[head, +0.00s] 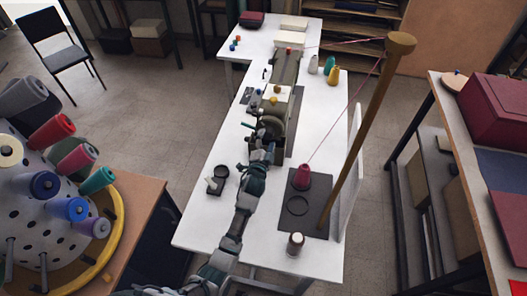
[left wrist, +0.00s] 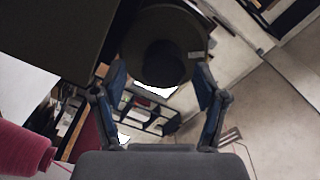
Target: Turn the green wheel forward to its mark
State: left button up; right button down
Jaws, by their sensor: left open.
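The sewing machine (head: 284,75) stands lengthwise on the white table. Its wheel (head: 268,129) is at the machine's near end and looks dark olive; my left arm and gripper partly cover it. In the left wrist view the wheel (left wrist: 165,47) is a dark round disc with a darker hub and a small pale patch at its right. My left gripper (head: 261,152) is open at the near side of the wheel. In the left wrist view its fingers (left wrist: 162,72) are spread either side of the disc's lower part; contact cannot be told. I cannot make out the mark for certain.
A pink thread cone (head: 302,177) stands on a dark plate beside a tall wooden post (head: 362,140), with thread running up to its top. A small black holder (head: 216,181) and a pale spool (head: 295,244) stand nearby. A spool drum (head: 38,214) is at left.

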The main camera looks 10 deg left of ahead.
pick_arm(q)
jog(key=s, duration=1)
jog(key=shift+f, duration=0.15)
